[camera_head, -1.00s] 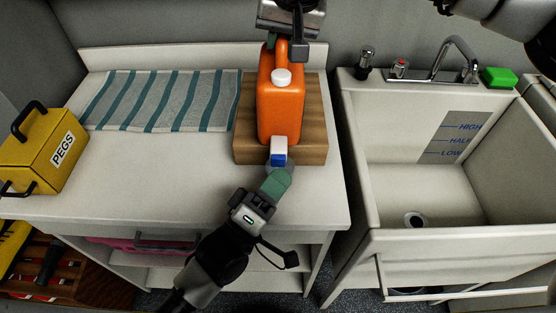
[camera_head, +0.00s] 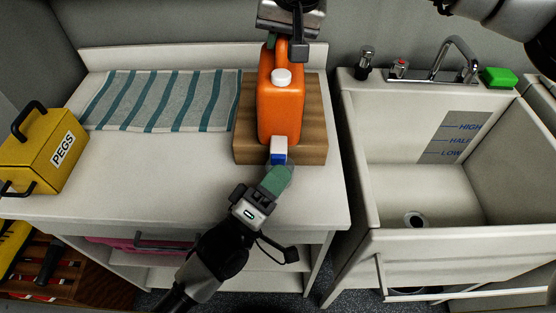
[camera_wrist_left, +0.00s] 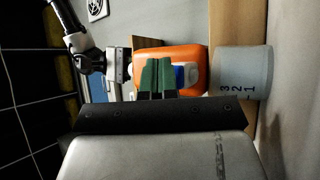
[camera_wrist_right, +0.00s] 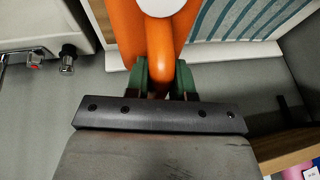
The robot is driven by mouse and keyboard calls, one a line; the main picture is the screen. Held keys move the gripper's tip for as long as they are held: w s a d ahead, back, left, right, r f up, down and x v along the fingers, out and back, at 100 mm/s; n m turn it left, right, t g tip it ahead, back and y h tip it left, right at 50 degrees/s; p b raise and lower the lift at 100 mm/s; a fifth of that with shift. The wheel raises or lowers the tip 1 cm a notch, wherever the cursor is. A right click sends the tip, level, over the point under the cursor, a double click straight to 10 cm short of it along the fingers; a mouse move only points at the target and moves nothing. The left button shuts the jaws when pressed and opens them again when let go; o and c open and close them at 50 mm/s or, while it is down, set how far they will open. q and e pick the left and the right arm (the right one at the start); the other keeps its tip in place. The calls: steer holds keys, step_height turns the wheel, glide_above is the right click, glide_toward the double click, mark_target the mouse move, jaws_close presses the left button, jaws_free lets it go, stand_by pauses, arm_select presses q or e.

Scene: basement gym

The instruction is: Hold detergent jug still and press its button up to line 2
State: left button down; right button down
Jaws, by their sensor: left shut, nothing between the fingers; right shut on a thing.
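The orange detergent jug (camera_head: 278,108) stands on a wooden block (camera_head: 245,140), its white cap on top and a white spout with a blue button (camera_head: 279,158) at its lower front. My right gripper (camera_wrist_right: 160,82) is shut on the jug's orange handle (camera_wrist_right: 164,50), above and behind the jug. My left gripper (camera_head: 279,176) is shut and empty, its green fingertips close in front of the button; contact cannot be told. In the left wrist view, a pale cup (camera_wrist_left: 240,75) marked 1, 2, 3 is beside the spout. Its liquid level cannot be made out.
A striped towel (camera_head: 160,100) lies left of the block on the white counter (camera_head: 150,180). A yellow PEGS box (camera_head: 50,150) stands at the far left. A sink (camera_head: 400,190) with a faucet (camera_head: 455,60) and a green sponge (camera_head: 499,77) is at the right.

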arm_select(q)
steer(key=shift+w, duration=0.25)
stand_by(0.3)
steer(key=shift+s, duration=1)
steer(key=shift+s, duration=2.5)
stand_by(0.5)
steer(key=s, duration=0.4)
steer(key=shift+w, duration=0.15)
